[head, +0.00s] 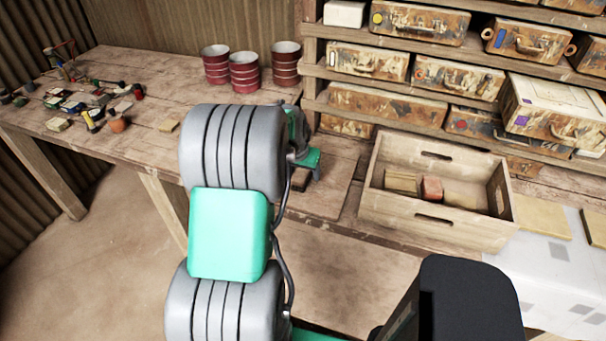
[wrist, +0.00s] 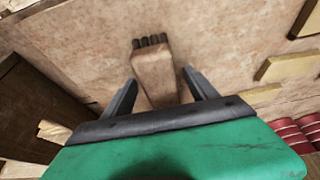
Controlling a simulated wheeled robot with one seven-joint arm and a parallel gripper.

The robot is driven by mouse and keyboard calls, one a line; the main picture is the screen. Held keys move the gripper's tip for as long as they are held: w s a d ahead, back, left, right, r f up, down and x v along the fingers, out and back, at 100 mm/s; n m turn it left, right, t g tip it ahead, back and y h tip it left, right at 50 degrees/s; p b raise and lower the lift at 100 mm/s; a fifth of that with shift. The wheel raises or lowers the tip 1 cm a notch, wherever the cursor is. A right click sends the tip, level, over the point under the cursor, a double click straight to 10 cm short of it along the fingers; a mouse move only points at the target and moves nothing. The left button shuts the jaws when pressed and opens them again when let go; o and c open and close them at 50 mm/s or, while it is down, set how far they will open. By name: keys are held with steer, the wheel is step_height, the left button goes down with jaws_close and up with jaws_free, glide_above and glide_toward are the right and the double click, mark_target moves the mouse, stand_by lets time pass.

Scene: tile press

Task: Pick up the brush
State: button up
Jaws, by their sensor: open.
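The brush (wrist: 155,72) shows in the wrist view as a tan, blocky body with a row of short dark tufts at its far end. It lies on a worn, pale brown surface. My gripper (wrist: 161,79) is open, with one dark finger on each side of the brush's near part. Gaps show between the fingers and the brush, and nothing is clamped. The near end of the brush is hidden behind my gripper's body. In the head view my arm hides the brush and the fingers.
A wooden crate (head: 371,200) holding several blocks stands right of my arm. Red tins (head: 244,72) stand behind on the bench (head: 150,75); some also show in the wrist view (wrist: 290,135). Flat yellowish pieces (wrist: 288,66) lie right of the brush. Shelves of worn cases (head: 365,60) rise behind.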

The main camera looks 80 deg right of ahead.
steer(key=shift+f, duration=0.1)
stand_by(0.3)
jaws_close()
stand_by(0.6)
